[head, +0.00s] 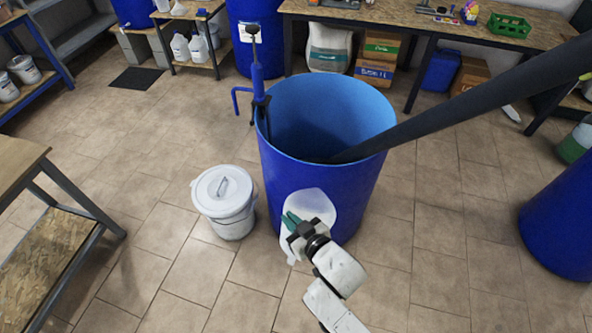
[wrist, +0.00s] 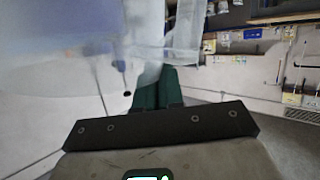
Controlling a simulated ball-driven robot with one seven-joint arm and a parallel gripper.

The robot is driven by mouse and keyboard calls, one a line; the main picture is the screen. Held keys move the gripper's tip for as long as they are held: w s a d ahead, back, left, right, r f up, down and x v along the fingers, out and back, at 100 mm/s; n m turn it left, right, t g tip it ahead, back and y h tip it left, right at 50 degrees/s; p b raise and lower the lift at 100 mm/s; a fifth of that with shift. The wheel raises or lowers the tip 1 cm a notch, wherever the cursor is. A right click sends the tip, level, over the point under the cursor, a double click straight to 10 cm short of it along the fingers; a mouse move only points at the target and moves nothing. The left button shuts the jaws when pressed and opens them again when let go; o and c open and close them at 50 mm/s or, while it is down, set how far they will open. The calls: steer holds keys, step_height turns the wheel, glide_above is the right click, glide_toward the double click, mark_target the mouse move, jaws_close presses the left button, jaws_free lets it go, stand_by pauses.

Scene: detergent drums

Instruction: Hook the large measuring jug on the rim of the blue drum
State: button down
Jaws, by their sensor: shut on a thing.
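The blue drum (head: 325,180) stands open in the middle of the head view, its lighter blue inside showing. The translucent white measuring jug (head: 314,203) appears in front of the drum's near wall, below the near rim in the picture. I cannot tell whether it touches the wall. My gripper (head: 291,221), with green fingers, is shut on the jug; the fingers and wrist hide part of it. In the wrist view the pale, see-through jug (wrist: 105,60) fills the upper left and centre, beyond the green fingers (wrist: 155,88). Its hook cannot be made out.
A blue hand pump (head: 258,80) stands at the drum's left rim. A dark pole (head: 460,105) slants from the upper right into the drum's opening. A lidded white bucket (head: 225,203) stands left of the drum. Another blue drum (head: 565,230) is at right. Floor between is clear.

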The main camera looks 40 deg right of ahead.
steer(key=s+a+f, duration=0.3)
steer(key=a+f, duration=0.1)
steer(key=shift+s+a+f, duration=0.15)
steer(key=shift+s, duration=0.1)
